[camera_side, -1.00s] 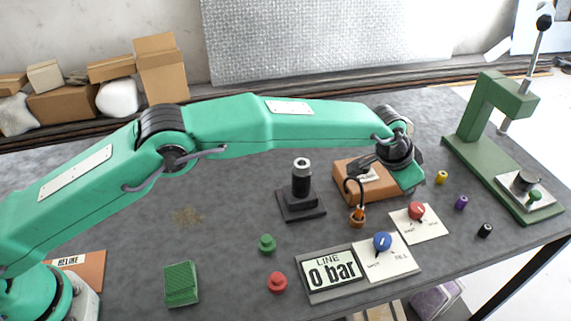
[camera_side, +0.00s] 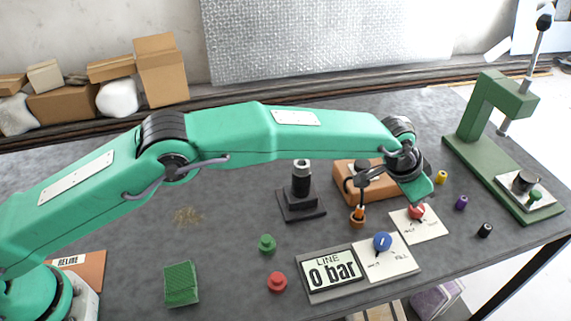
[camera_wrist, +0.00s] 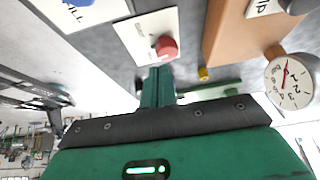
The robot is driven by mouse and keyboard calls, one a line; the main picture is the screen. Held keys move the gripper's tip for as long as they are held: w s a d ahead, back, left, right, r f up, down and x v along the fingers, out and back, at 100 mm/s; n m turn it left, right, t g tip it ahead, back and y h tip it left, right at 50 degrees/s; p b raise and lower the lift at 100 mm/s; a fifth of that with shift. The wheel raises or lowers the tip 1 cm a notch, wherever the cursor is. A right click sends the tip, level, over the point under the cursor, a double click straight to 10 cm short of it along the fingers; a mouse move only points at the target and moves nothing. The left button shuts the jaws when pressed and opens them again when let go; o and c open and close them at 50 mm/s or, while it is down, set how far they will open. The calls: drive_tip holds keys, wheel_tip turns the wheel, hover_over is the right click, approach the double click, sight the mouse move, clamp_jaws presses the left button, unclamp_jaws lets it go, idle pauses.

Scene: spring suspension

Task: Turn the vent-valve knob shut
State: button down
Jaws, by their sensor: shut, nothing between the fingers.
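The red vent-valve knob (camera_side: 417,211) sits on a white plate (camera_side: 432,231) at the right-middle of the bench. In the wrist view, the red knob (camera_wrist: 167,48) is just beyond my fingertips. In the wrist view, the shut green fingers (camera_wrist: 157,76) end close to the knob. I cannot tell whether they touch it. The plate's lettering is too small or angled to read.
A blue knob (camera_side: 382,242) on a FILL plate (camera_side: 398,264) stands beside a display (camera_side: 331,270) reading 0 bar. An orange fitting (camera_side: 357,217) and a brown block (camera_side: 352,170) are close by on the left. A gauge (camera_wrist: 288,88) shows at right in the wrist view.

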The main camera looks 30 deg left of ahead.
sight(407, 216)
drive_tip(key=shift+f, duration=2.8)
drive_tip(key=shift+w+d, duration=0.1)
drive_tip(key=shift+w, duration=0.15)
drive_tip(key=shift+w+a, duration=0.3)
drive_tip(key=shift+a, duration=0.25)
drive_tip(key=shift+w+a, duration=0.35)
drive_tip(key=shift+w, duration=0.2)
drive_tip(key=shift+s+a, duration=0.15)
drive_tip(key=shift+a, duration=0.2)
drive_tip(key=shift+r, duration=0.1)
drive_tip(key=shift+r, duration=2.95)
